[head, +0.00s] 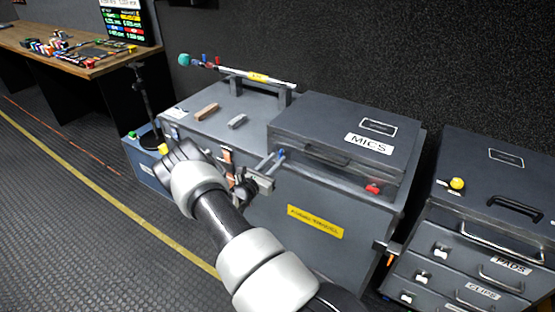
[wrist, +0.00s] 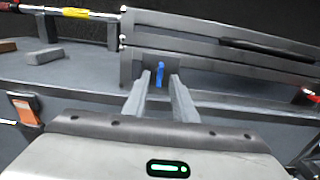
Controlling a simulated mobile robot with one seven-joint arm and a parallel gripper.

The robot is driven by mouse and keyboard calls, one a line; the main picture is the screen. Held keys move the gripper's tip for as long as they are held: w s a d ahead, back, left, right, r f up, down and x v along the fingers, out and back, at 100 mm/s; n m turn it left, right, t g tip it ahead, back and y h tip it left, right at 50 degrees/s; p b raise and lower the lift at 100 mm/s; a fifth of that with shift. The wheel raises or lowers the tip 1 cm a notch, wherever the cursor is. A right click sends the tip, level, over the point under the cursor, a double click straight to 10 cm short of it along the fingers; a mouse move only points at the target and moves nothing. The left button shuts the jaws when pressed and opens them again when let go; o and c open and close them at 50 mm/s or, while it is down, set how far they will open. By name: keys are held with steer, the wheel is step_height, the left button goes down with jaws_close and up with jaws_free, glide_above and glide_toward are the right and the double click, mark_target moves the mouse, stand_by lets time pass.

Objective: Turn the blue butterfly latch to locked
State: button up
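The blue butterfly latch (head: 282,154) is on the front of the MICS case (head: 330,135), near its left end. In the wrist view the blue latch (wrist: 160,73) looks like a narrow upright tab on a grey plate. My gripper (head: 273,159) is at the latch, reaching in from the front. In the wrist view my gripper (wrist: 159,84) is open, with one finger on each side of the blue tab and a gap visible on both sides. I cannot tell how far the fingertips reach past the tab.
A red latch (head: 373,188) is on the same case, farther right. An orange latch (wrist: 24,110) is at the lower left. The large grey trunk (head: 290,207) supports the case. A drawer cabinet (head: 480,215) stands at right. The floor at left is clear.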

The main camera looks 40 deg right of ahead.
steer(key=shift+x, duration=1.05)
jaws_close()
